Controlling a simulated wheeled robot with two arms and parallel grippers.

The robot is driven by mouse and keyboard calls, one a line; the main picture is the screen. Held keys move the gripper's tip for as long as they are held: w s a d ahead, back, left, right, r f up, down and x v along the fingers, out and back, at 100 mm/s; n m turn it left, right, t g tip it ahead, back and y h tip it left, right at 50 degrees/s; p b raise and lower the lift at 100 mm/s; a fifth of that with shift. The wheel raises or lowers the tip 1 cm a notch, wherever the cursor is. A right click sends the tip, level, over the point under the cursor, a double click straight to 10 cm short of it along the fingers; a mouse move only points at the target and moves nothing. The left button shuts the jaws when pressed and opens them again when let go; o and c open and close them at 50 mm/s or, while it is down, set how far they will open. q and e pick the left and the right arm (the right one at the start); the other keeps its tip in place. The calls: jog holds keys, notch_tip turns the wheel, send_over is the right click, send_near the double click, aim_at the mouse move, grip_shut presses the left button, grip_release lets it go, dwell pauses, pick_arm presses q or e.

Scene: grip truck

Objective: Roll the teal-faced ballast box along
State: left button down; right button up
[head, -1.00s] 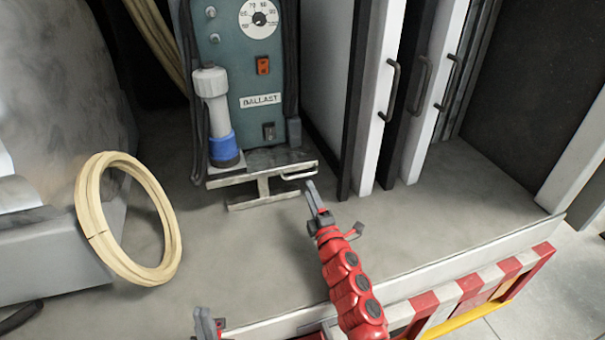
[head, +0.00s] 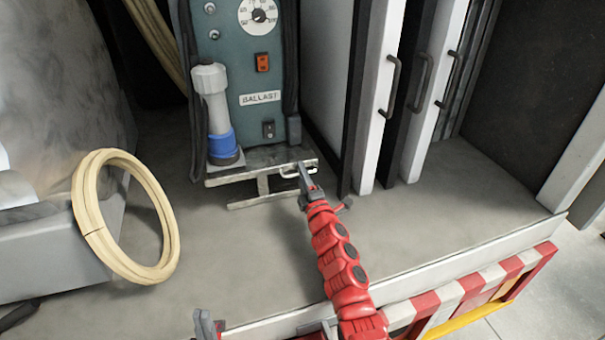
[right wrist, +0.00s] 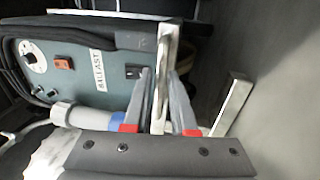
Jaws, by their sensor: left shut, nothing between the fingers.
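The ballast box (head: 258,68) has a teal face with a dial, an orange switch and a BALLAST label. It stands upright at the top centre of the head view and lies sideways in the right wrist view (right wrist: 85,75). A metal handle (head: 288,172) sticks out low at its front right. My right gripper (head: 304,172) is at this handle. In the right wrist view its fingers lie on both sides of the metal bar (right wrist: 166,60); whether they press on it is unclear. My left gripper (head: 206,325) is shut and empty at the bottom edge, partly cut off.
A cream hose coil (head: 85,205) leans at the left. Tall white panels with dark handles (head: 375,100) stand close right of the box. The grey floor (head: 400,235) before the box is clear up to a raised edge with a red-and-white striped board (head: 490,285).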

grip_shut()
dwell(1.1)
